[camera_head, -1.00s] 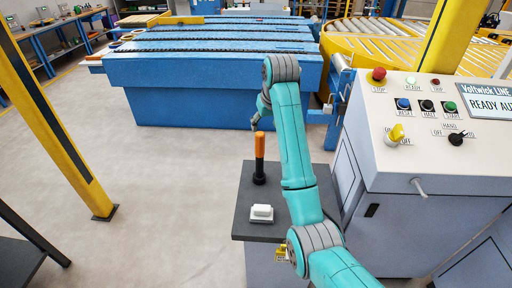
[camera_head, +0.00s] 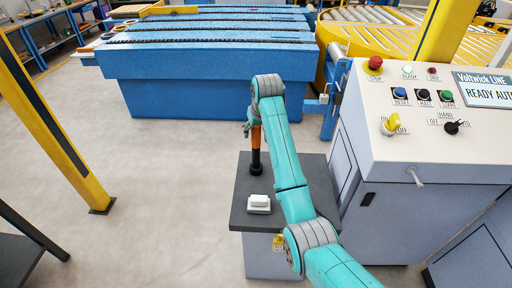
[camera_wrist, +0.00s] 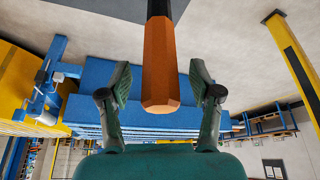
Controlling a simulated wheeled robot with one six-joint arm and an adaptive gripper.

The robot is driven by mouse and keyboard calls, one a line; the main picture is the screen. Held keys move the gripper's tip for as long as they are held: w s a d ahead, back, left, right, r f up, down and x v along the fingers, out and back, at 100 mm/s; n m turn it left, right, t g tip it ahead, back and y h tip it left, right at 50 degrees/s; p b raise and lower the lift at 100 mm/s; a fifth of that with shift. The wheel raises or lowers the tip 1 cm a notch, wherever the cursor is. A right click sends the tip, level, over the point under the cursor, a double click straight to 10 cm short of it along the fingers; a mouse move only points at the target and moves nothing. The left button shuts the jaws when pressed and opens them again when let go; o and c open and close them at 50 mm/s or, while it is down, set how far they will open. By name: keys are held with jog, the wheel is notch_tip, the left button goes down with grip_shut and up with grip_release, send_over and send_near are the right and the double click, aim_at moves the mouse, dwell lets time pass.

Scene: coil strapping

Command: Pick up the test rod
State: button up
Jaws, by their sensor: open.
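The test rod has an orange upper part and a black base and stands upright on a dark stand top (camera_head: 310,172); the rod (camera_head: 256,140) is partly hidden by my arm in the head view. In the wrist view the orange end of the rod (camera_wrist: 158,65) points toward my palm and lies between my two fingers. My gripper (camera_wrist: 160,88) is open, with a gap on each side of the rod. In the head view my gripper (camera_head: 250,128) is at the rod's upper part, its fingers mostly hidden.
A white block (camera_head: 259,203) lies on the stand top in front of the rod. A grey control cabinet (camera_head: 420,125) with buttons stands close on the right. A blue strapping table (camera_head: 190,85) is behind. A yellow post (camera_head: 60,130) stands left; the floor between is clear.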

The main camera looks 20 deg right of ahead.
jog(key=shift+f, duration=0.2)
grip_shut()
